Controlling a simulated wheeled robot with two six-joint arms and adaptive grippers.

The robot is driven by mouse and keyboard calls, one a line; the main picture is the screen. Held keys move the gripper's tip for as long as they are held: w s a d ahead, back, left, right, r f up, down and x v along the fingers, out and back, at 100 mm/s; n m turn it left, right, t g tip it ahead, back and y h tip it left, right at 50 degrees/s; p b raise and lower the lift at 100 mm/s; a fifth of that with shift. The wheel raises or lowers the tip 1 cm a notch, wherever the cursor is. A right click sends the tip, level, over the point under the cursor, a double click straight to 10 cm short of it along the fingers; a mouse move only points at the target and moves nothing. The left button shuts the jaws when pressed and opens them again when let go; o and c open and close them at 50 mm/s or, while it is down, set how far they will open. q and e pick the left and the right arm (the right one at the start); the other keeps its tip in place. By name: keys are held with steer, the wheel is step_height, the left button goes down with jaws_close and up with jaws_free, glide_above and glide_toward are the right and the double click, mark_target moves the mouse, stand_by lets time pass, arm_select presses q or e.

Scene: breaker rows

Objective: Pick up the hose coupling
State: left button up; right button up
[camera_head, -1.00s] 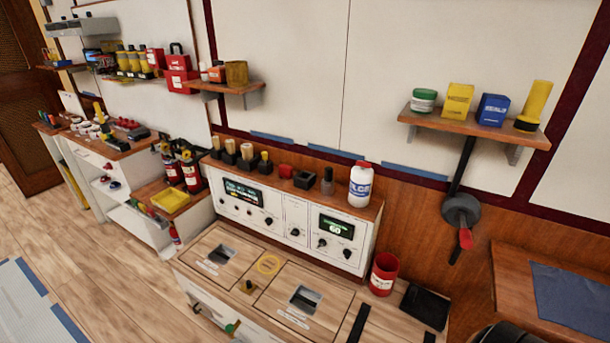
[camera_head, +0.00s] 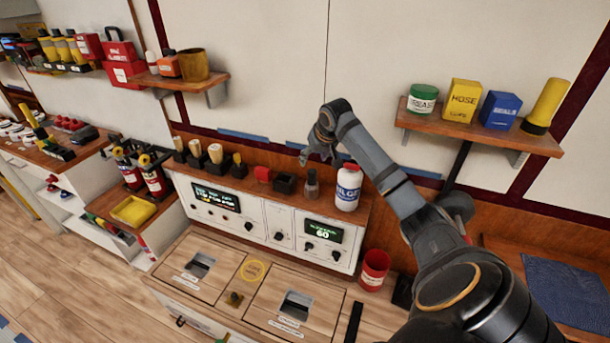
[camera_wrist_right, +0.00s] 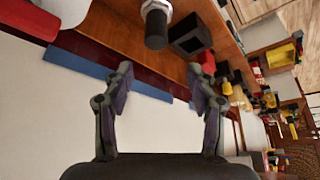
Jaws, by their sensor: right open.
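A small dark cylinder with a silvery collar, which looks like the hose coupling (camera_head: 312,184), stands upright on the console's top shelf, between a black open box and a white bottle. It also shows at the top of the right wrist view (camera_wrist_right: 156,27). My right gripper (camera_head: 306,153) is above and slightly behind it, near the wall. In the right wrist view the two fingers (camera_wrist_right: 162,78) are spread wide with nothing between them, and the coupling lies beyond the tips, apart from them. My left gripper is not in view.
The white bottle (camera_head: 348,187) stands close right of the coupling; the black box (camera_head: 286,183) and a red block (camera_head: 263,174) are left. A wall shelf (camera_head: 480,135) with several containers is at upper right. A red cup (camera_head: 374,270) stands on the lower counter.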

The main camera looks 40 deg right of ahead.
mark_target(313, 172)
step_height(313, 172, down, 3)
steer(key=shift+w+p, duration=0.15)
steer(key=shift+p, duration=0.3)
steer(key=x, duration=0.1)
steer(key=p+x, duration=0.1)
steer(key=x, duration=0.1)
steer(key=shift+s+d+f, duration=0.2)
steer(key=shift+s+d, duration=0.05)
steer(key=shift+x, duration=1.25)
steer(key=shift+w+d+f, duration=0.1)
steer(key=shift+f, duration=0.3)
steer(key=shift+r, duration=0.15)
steer(key=c, duration=0.4)
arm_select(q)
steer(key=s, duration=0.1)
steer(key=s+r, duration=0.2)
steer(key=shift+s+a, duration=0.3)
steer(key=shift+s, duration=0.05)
arm_select(e)
jaws_close()
